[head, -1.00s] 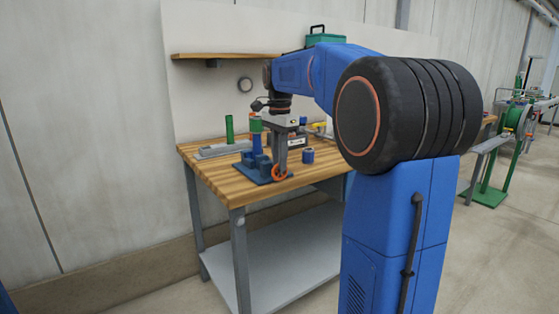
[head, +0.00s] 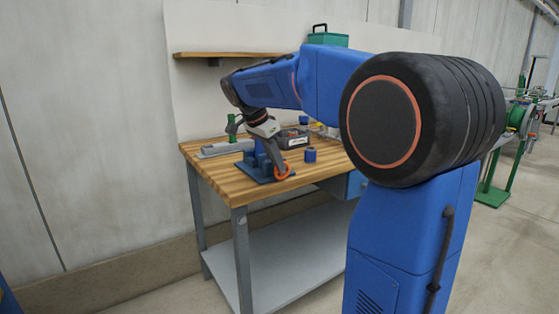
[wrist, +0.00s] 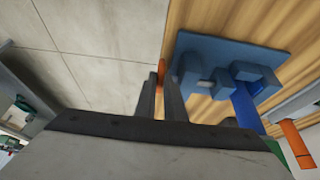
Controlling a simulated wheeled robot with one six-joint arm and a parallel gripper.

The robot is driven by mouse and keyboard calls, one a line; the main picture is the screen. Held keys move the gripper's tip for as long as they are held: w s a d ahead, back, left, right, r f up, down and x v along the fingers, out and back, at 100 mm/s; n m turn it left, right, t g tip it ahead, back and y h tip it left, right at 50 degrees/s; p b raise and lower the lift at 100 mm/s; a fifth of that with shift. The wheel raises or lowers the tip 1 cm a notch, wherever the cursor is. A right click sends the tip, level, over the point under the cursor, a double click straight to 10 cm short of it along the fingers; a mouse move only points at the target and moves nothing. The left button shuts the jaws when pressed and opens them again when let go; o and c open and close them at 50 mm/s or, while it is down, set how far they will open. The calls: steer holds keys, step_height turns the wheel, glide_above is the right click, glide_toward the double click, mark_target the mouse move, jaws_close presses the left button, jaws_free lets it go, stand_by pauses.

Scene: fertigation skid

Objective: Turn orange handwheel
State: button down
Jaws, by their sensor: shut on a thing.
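The orange handwheel (head: 284,171) is on the front side of a blue fixture (head: 256,170) at the bench's front edge. My gripper (head: 281,167) reaches down to it from the upper left, tilted, and is shut on the handwheel's rim. In the wrist view a strip of the orange handwheel (wrist: 161,73) shows between the fingertips of my gripper (wrist: 162,88). The blue fixture (wrist: 215,55) lies to the right of the fingers there. Most of the wheel is hidden by the fingers in the wrist view.
The wooden bench (head: 215,177) carries a small blue block (head: 310,155) right of the wheel, a grey flat part (head: 222,149) and a green cylinder (head: 231,128) at the left, and a dark bin (head: 295,138) behind. A wooden shelf (head: 225,54) is above.

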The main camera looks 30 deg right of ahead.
mark_target(274, 173)
steer(key=h, duration=0.1)
steer(key=a+h, duration=0.1)
steer(key=h, duration=0.1)
steer(key=shift+a+f, duration=0.1)
steer(key=shift+f, duration=0.25)
steer(key=h, duration=0.1)
steer(key=f+h, duration=0.1)
steer(key=h, duration=0.1)
steer(key=shift+a, duration=0.4)
steer(key=h, duration=0.2)
steer(key=f+h, duration=0.1)
steer(key=h, duration=0.2)
steer(key=shift+a+f+h, duration=0.2)
steer(key=shift+f+h, duration=0.2)
steer(key=c, duration=1.8)
jaws_free()
steer(key=shift+f, duration=0.1)
steer(key=shift+c, duration=0.2)
steer(key=a+r, duration=0.1)
steer(key=a, duration=1.6)
steer(key=shift+s+a+r, duration=0.15)
steer(key=shift+s+r, duration=0.15)
steer(key=shift+s, duration=0.05)
